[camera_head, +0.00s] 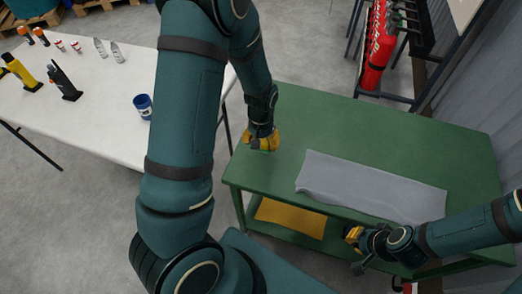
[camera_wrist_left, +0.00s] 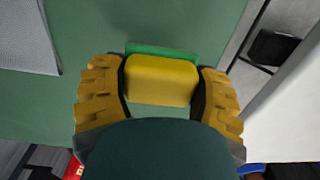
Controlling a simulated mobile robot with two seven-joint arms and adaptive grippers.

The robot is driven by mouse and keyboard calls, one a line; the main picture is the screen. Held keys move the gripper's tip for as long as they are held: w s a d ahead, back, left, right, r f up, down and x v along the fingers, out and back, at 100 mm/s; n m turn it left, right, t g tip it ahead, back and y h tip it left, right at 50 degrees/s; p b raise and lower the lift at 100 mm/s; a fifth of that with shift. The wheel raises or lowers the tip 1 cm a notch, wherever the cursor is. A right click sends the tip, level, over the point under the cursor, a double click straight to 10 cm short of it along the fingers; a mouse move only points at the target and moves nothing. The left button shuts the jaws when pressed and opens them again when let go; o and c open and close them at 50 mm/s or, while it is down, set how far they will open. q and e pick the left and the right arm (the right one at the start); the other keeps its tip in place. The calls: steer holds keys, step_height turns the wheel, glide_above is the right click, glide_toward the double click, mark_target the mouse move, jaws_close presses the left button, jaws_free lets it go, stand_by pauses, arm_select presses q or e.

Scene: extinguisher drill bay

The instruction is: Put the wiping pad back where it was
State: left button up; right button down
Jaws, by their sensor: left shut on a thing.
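The wiping pad (camera_wrist_left: 161,80) is a yellow block with a green layer along its far side. In the left wrist view it sits between the yellow fingers of my left gripper (camera_wrist_left: 158,95), which is shut on it. In the head view my left gripper (camera_head: 262,142) is over the left end of the green table (camera_head: 365,125), left of the grey cloth. The pad is mostly hidden there by the fingers. I cannot tell whether the pad touches the tabletop. My right gripper (camera_head: 352,236) is near the table's front edge; its fingers are too small to read.
A grey cloth (camera_head: 370,186) lies flat on the green table. A yellow sheet (camera_head: 291,218) lies on its lower shelf. A white table (camera_head: 110,95) at left carries a blue cup (camera_head: 143,106), bottles and tools. Red extinguishers (camera_head: 377,50) stand in a rack behind.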

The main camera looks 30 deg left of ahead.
mark_target(261, 154)
arm_select(q)
steer(key=shift+f+b, duration=0.5)
steer(key=shift+f, duration=1.55)
steer(key=shift+f, duration=0.15)
steer(key=o, duration=1.3)
steer(key=shift+r, duration=0.55)
step_height(261, 154, up, 11)
steer(key=p, duration=0.3)
steer(key=shift+r, duration=0.15)
